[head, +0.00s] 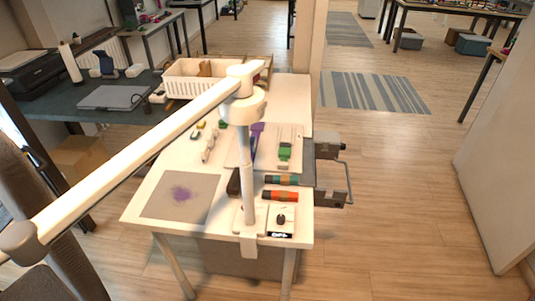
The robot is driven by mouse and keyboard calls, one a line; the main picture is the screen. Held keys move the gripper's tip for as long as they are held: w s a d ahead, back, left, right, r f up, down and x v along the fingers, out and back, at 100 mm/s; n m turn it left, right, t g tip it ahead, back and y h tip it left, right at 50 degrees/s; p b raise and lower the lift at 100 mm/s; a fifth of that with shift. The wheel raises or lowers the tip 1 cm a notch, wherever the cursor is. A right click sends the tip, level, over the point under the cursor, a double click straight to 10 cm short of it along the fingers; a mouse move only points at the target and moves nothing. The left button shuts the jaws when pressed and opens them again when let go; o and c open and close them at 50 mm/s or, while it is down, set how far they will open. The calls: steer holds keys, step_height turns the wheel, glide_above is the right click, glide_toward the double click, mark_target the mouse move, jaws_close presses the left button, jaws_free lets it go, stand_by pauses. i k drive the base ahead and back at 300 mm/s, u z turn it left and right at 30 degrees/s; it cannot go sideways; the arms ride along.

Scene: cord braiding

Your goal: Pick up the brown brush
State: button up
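I cannot pick out the brown brush with certainty. A small brown object (205,68) stands up in the white basket (190,88) at the back of the work table, too small to identify. A dark elongated item (234,183) lies behind the white post and is partly hidden by it. The white work table (150,200) stands in the middle of the view. My gripper is not in view.
A white post (247,180) rises at the table's front edge, with a long white bar (130,160) crossing to the lower left. A grey mat (180,196), coloured rolls (281,195) and a vise-like grey device (328,150) are around.

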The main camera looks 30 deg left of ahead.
mark_target(233, 188)
steer(key=i, duration=2.1)
steer(key=u, duration=4.5)
steer(key=i, duration=0.5)
steer(key=z, duration=0.05)
